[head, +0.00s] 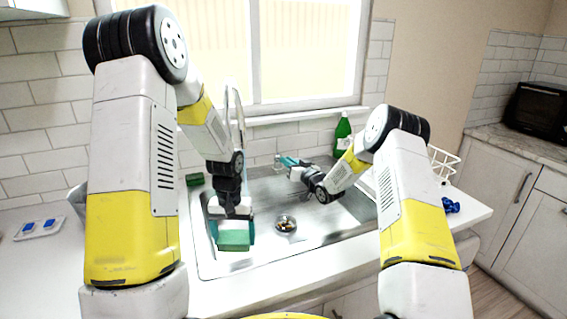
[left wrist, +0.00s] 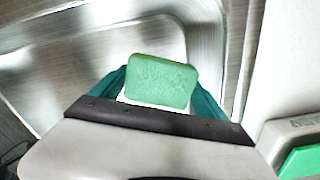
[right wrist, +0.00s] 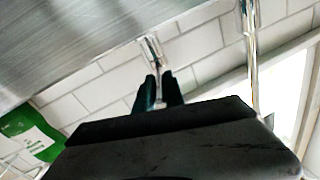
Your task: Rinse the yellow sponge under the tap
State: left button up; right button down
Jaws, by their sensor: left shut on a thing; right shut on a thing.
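My left gripper (head: 234,228) is shut on a sponge (head: 235,241) low over the left part of the metal sink (head: 262,254). The visible face of the sponge is green, with a pale edge under it in the left wrist view (left wrist: 160,82); no yellow shows. The tap's tall thin spout (head: 240,110) rises behind my left gripper, and it also shows in the right wrist view (right wrist: 249,50). My right gripper (head: 289,162) is at the back of the sink, shut on a slim metal lever (right wrist: 160,85), whose end is between its fingers. I see no clear water stream.
A drain (head: 286,224) with brownish bits is mid-sink. A dark green block (head: 194,180) lies at the back left rim. A green bottle (head: 342,133) and white rack (head: 441,160) are at the right. A white tray (head: 40,229) with blue pieces is on the left counter.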

jog(key=c, duration=1.4)
grip_release()
jog(key=shift+c, duration=0.2)
jog(key=v, duration=1.2)
